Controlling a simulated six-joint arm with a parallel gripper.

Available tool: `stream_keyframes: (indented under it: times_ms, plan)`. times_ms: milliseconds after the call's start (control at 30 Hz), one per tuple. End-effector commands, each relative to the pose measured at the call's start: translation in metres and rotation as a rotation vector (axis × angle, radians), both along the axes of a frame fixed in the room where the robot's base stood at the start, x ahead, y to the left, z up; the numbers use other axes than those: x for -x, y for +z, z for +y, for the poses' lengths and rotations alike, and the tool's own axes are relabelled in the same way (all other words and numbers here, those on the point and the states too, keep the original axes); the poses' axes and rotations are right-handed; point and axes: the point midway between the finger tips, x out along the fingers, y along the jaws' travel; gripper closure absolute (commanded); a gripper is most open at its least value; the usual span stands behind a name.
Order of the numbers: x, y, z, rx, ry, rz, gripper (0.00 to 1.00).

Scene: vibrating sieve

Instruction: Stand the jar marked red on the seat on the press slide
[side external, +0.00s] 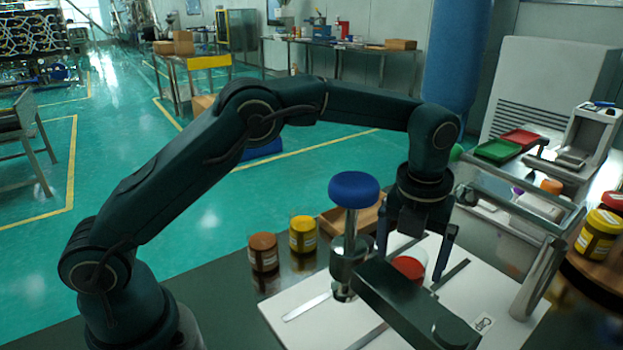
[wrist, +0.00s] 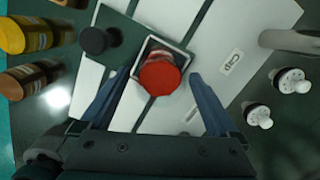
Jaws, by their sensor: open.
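The jar with the red lid (side external: 409,267) stands between my gripper's fingers. In the wrist view the red-lidded jar (wrist: 160,77) sits within a square, pale-rimmed seat (wrist: 184,51) on the dark green press slide (wrist: 125,30). The jar looks upright; its base is mostly hidden. My gripper (side external: 411,268) is open and points down around the jar, with a finger on each side. In the wrist view a gap shows between the jar and each finger. The press (side external: 345,250) with its blue knob (side external: 354,189) stands just left of the jar.
A dark green beam (side external: 420,308) lies in front of the jar. Brown (side external: 263,252) and yellow (side external: 303,235) jars stand left of the press. A clear-sided bin (side external: 510,240) is close on the right. More jars (side external: 597,236) stand at far right. The white board (side external: 300,318) has bare areas.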

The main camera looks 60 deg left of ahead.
Motion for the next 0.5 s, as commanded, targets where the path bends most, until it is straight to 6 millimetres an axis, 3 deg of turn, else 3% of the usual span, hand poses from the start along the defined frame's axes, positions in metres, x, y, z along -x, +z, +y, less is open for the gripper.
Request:
stream_keyframes:
  times_ms: [167, 500]
  plan:
    - [0.0, 0.014, -0.001, 0.002, 0.0, -0.005, 0.04]
    - [0.005, 0.062, -0.003, 0.001, 0.0, -0.005, 0.04]
